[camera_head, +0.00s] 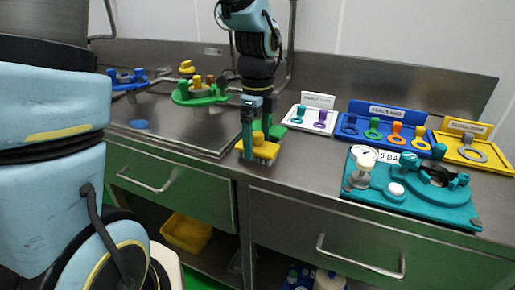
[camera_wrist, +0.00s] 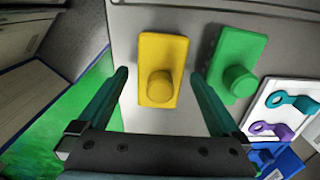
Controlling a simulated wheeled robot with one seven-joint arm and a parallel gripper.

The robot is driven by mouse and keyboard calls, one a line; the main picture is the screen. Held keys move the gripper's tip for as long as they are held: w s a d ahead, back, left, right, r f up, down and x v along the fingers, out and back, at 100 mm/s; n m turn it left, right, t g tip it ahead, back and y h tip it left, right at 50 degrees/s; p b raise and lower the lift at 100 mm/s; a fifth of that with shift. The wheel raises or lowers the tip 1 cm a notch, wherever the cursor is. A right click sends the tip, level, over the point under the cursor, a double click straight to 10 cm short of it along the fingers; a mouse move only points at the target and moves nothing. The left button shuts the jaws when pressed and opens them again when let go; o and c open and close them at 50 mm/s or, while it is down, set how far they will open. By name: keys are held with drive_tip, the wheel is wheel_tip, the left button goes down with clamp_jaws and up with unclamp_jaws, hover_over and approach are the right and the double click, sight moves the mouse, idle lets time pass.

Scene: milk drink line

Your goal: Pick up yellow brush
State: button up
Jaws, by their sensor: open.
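The yellow brush (camera_head: 263,148) lies on the steel counter near its front edge, a flat block with a round knob. In the wrist view the yellow brush (camera_wrist: 162,62) lies between and just beyond my fingertips, with its knob facing the camera. My gripper (camera_head: 256,145) points down over it in the head view, and the wrist view shows my gripper (camera_wrist: 158,75) open, with a finger on each side of the brush and gaps between. I cannot tell how far down the fingers reach beside it.
A green brush (camera_wrist: 238,65) lies just right of the yellow one. A white tray (camera_head: 300,122), a blue tray (camera_head: 347,128), a yellow tray (camera_head: 449,152) and a teal fixture board (camera_head: 365,200) stand to the right. A recessed steel basin (camera_head: 170,125) is left.

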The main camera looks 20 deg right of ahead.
sight(258, 133)
drive_tip(key=c, duration=1.4)
wheel_tip(258, 133, up, 10)
drive_tip(key=shift+r, duration=0.1)
